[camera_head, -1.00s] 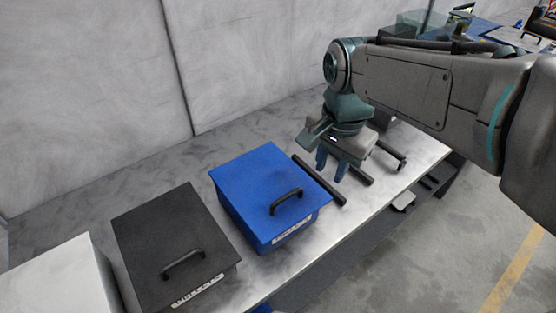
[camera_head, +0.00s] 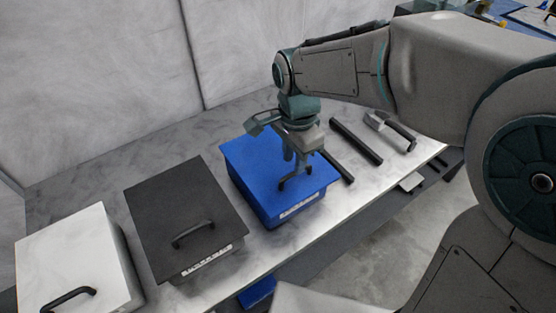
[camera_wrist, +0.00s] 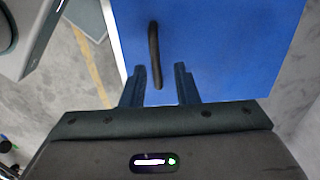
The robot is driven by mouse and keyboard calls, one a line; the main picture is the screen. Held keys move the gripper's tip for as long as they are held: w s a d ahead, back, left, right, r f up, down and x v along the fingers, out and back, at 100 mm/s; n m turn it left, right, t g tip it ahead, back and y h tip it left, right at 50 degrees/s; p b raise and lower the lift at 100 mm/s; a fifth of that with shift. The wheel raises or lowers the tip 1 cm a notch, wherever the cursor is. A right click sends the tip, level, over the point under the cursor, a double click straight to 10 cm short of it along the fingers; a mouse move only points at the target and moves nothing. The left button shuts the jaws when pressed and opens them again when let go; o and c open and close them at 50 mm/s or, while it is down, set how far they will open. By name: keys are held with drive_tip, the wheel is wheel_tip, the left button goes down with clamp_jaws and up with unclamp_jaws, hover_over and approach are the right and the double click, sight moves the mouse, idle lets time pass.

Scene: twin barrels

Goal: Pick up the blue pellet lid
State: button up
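The blue lid (camera_head: 240,163) sits on the blue bin (camera_head: 262,206), the rightmost of three lidded bins on the bench. Its black handle stands near the front edge and is partly hidden by my gripper in the head view. My gripper (camera_head: 294,168) is over the lid, pointing down. In the wrist view the fingers of my gripper (camera_wrist: 160,75) are apart. The black handle (camera_wrist: 154,55) lies between and just beyond the fingertips, running roughly along the finger direction. The blue lid (camera_wrist: 225,45) fills the upper part of that view. I cannot tell whether the fingers touch the handle.
A black-lidded bin (camera_head: 185,205) stands left of the blue one, and a white bin (camera_head: 70,255) stands further left. Dark bars (camera_head: 357,141) and a grey tool with a black handle (camera_head: 390,130) lie on the bench (camera_head: 160,141) to the right. A wall (camera_head: 100,90) is behind.

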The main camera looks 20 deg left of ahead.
drive_tip(key=f, duration=0.3)
drive_tip(key=shift+s+d+f+p, duration=0.1)
drive_tip(key=shift+d+f+p, duration=0.2)
drive_tip(key=shift+d+f, duration=0.1)
drive_tip(key=shift+a+f, duration=0.1)
drive_tip(key=shift+f, duration=0.5)
clamp_jaws()
drive_tip(key=shift+r, duration=0.1)
